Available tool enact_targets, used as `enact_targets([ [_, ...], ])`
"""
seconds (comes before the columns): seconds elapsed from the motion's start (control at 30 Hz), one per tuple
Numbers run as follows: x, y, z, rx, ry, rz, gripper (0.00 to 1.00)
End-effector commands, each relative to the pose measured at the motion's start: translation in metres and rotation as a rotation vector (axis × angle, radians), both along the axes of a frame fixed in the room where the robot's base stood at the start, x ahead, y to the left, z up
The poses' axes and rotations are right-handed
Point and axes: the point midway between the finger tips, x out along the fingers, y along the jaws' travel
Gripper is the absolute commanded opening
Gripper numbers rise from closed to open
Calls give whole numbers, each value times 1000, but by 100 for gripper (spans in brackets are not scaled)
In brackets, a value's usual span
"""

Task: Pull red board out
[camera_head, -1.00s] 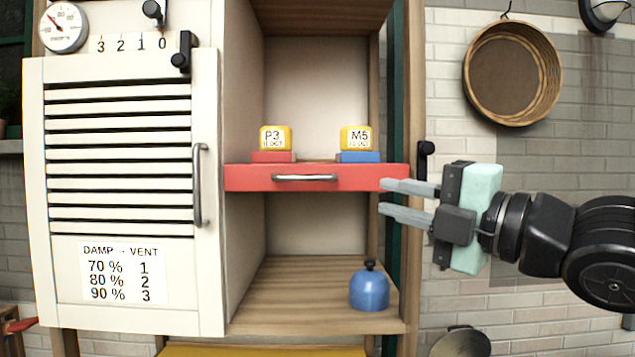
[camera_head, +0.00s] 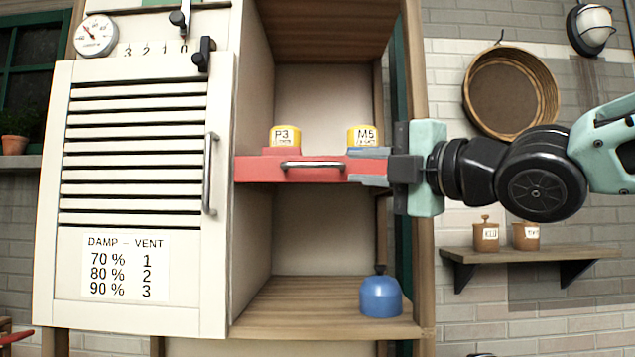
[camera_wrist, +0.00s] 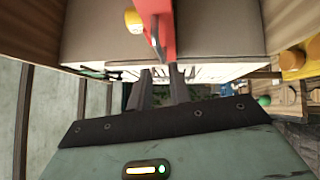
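The red board (camera_head: 262,170) is a shallow slab with a grey bar handle (camera_head: 312,166) on its front, set level in the cabinet opening. Two yellow-topped blocks stand on it, P3 (camera_head: 285,136) on a red base and M5 (camera_head: 362,135) on a blue base. My gripper (camera_head: 369,167) is at the board's right end, fingers pointing left, one above the other, right of the handle. It is open with nothing between the fingers. In the wrist view the fingertips (camera_wrist: 162,75) are close to the red board (camera_wrist: 167,38); contact cannot be told.
A louvred white door (camera_head: 135,180) with a vertical handle is left of the opening. A blue weight-like object (camera_head: 380,297) stands on the lower shelf. At right are a hanging round sieve (camera_head: 510,90) and a wall shelf (camera_head: 530,254) with two brown jars. The space below the board is mostly free.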

Motion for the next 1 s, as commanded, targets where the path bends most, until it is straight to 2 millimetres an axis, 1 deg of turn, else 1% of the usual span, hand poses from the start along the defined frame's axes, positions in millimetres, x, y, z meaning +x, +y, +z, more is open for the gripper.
enact_targets([
  [0.03, 3, 6, -2, 0, -1, 5, 20],
  [0.1, 8, 12, -1, -2, -2, 5, 20],
  [0.13, 15, 16, 4, -5, 0, 1, 20],
  [0.2, 25, 26, 8, -5, 1, 1, 20],
  [0.4, 51, 50, 13, -4, 0, 0, 20],
  [0.5, 60, 58, 15, -4, 0, -1, 20],
  [0.7, 69, 67, 14, -2, -1, 0, 20],
  [1.0, 71, 68, 13, -1, -2, 0, 20],
])
